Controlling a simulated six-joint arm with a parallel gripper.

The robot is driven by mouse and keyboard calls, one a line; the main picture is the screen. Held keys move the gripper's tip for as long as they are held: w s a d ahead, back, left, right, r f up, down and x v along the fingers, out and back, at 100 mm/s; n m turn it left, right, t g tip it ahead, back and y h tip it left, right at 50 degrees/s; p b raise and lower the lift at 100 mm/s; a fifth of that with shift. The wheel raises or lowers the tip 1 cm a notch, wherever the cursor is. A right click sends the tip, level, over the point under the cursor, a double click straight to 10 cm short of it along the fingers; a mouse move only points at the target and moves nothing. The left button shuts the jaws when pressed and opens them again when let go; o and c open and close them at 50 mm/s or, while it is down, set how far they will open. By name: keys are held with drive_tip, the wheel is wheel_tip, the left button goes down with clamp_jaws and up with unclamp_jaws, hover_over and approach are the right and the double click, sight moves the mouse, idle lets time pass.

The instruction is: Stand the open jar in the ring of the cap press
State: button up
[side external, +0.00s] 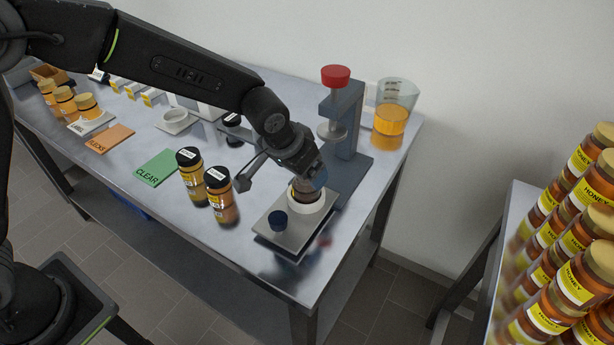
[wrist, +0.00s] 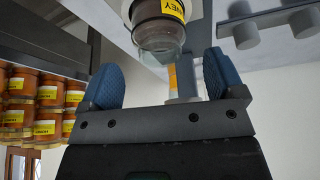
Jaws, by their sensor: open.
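The open jar (side external: 305,188) stands upright in a white ring (side external: 299,210) on a pale plate (side external: 270,222), in front of the cap press (side external: 342,120). In the wrist view, the jar's clear open mouth and yellow HONEY label (wrist: 173,9) show at the top, with part of the white ring (wrist: 127,12) beside it. My gripper (side external: 314,176) is at the jar's top, covering part of it in the side view. In the wrist view my gripper (wrist: 160,66) has its blue fingers wide apart, with the jar beyond their tips. I cannot tell whether they touch it.
Two dark-capped jars (side external: 190,178) (side external: 219,196) stand left of the plate. A measuring beaker (side external: 393,105) stands right of the press. A green CLEAR mat (side external: 157,168) lies left. Stacked honey jars (side external: 575,240) fill the right.

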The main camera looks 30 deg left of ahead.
drive_tip(key=s+a+r+n, duration=0.1)
drive_tip(key=s+a+r, duration=1)
drive_tip(key=s+r, duration=0.25)
drive_tip(key=s+a+n+y, duration=0.1)
drive_tip(key=s+a, duration=0.4)
drive_tip(key=s, duration=0.7)
drive_tip(key=shift+a+r+t, duration=0.35)
drive_tip(key=shift+a+t, duration=0.05)
